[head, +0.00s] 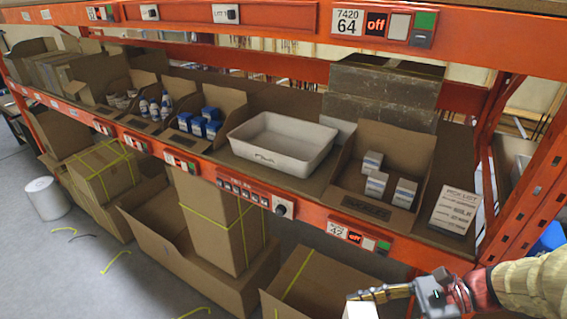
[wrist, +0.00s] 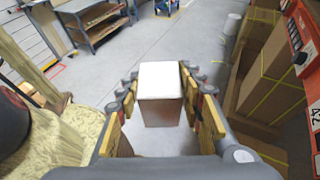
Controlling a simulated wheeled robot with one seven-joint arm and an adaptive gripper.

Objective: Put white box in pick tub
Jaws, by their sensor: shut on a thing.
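My gripper (head: 389,293) is at the bottom right of the head view, in front of the orange rack and below its shelf edge. It is shut on a white box (wrist: 161,88), which sits between both fingers in the wrist view; only part of this box (head: 361,310) shows at the bottom edge of the head view. The pick tub (head: 318,142), a white empty tray, stands on the shelf up and to the left of my gripper. Several more white boxes (head: 376,184) stand in an open cardboard bin (head: 408,149) to the right of the tub.
A pick list sign (head: 455,211) stands at the shelf's right end. Bins with blue-and-white items (head: 200,123) are left of the tub. The orange front rail (head: 290,208) borders the shelf. Large cartons (head: 218,222) fill the level below. Open floor (head: 60,270) lies at left.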

